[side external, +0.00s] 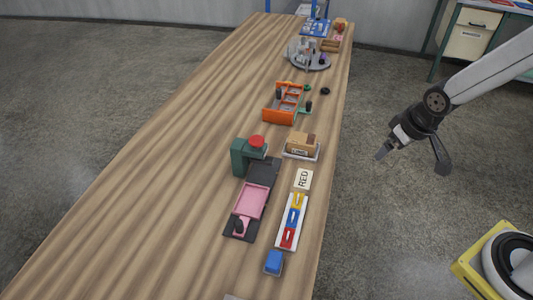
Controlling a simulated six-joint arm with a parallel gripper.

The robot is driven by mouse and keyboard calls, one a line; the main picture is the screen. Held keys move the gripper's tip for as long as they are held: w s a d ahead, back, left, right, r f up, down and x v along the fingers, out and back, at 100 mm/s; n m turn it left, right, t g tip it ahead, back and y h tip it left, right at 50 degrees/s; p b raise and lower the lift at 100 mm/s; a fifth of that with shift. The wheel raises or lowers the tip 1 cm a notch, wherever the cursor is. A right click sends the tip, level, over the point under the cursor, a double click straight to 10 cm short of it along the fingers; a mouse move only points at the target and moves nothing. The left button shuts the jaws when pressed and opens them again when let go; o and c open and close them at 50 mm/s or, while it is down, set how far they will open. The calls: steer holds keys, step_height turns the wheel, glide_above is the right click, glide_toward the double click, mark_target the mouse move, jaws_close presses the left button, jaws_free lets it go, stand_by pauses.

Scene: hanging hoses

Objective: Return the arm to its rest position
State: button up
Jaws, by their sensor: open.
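My gripper (411,156) is at the right in the side external view, at the end of my raised arm. Its two dark fingers are spread apart with nothing between them. It is off the right edge of the wooden table (130,180), with the grey floor behind it in the picture. It touches nothing that I can see. No hanging hoses show in this view.
The table's left side is clear.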

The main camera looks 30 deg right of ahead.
steer(key=shift+g, duration=0.6)
steer(key=s, duration=0.1)
steer(key=s+a, duration=0.1)
steer(key=s, duration=0.2)
steer(key=shift+a+r, duration=0.1)
steer(key=shift+a, duration=0.2)
